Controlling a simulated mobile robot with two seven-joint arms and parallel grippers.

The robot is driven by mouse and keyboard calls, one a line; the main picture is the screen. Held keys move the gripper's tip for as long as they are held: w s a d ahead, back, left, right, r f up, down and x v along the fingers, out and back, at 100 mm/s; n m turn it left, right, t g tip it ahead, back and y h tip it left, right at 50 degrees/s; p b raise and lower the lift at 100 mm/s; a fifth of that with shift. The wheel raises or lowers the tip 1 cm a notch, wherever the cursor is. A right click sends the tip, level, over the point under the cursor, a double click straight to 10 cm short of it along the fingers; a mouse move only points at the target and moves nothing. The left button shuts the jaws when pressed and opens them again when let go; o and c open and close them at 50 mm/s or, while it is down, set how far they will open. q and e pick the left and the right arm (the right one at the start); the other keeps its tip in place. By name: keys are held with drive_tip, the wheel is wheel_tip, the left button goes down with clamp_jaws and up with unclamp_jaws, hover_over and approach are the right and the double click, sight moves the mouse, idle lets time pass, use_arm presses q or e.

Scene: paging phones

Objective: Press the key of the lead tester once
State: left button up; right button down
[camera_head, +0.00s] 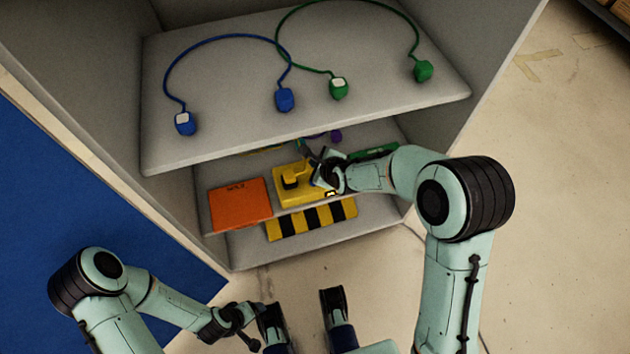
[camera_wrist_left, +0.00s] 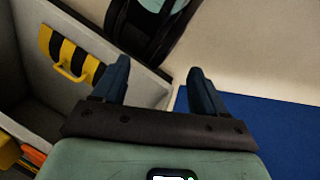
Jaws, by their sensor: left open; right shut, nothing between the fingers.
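A yellow device (camera_head: 287,200) with a raised yellow and black part on top sits on the lower shelf, between an orange box (camera_head: 240,203) and a green box (camera_head: 374,152). I cannot read which one is the lead tester. My right gripper (camera_head: 319,168) is shut and empty, just right of the yellow device's raised part; I cannot tell whether it touches. My left gripper (camera_head: 303,312) is open and empty in front of the cabinet; its two fingers also show in the left wrist view (camera_wrist_left: 157,85).
The upper shelf (camera_head: 350,105) overhangs the boxes. It carries a blue lead (camera_head: 215,39) and a green lead (camera_head: 345,5), each with plugs. A purple piece (camera_head: 336,136) is half hidden below. A black-yellow striped panel (camera_head: 313,217) is under the boxes.

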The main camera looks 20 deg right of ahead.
wheel_tip(320, 180, down, 5)
drive_tip(key=b, duration=0.3)
drive_tip(key=shift+f, duration=0.15)
drive_tip(key=shift+f+b, duration=0.65)
drive_tip(key=shift+f, duration=0.2)
use_arm(q)
drive_tip(key=w+a+f+y, duration=0.1)
drive_tip(key=w+a+f, duration=0.2)
drive_tip(key=f, duration=0.3)
drive_tip(key=shift+w+a+f+n+t, duration=0.2)
drive_tip(key=shift+a+f+n+t, duration=0.1)
drive_tip(key=shift+f+t, duration=0.1)
use_arm(e)
drive_tip(key=shift+f, duration=0.25)
use_arm(q)
drive_tip(key=shift+r, duration=0.1)
drive_tip(key=shift+f+b, duration=0.2)
drive_tip(key=shift+b, duration=0.2)
use_arm(e)
drive_tip(key=shift+f, duration=0.15)
use_arm(q)
drive_tip(key=shift+f+b, duration=0.3)
use_arm(e)
drive_tip(key=shift+f, duration=0.3)
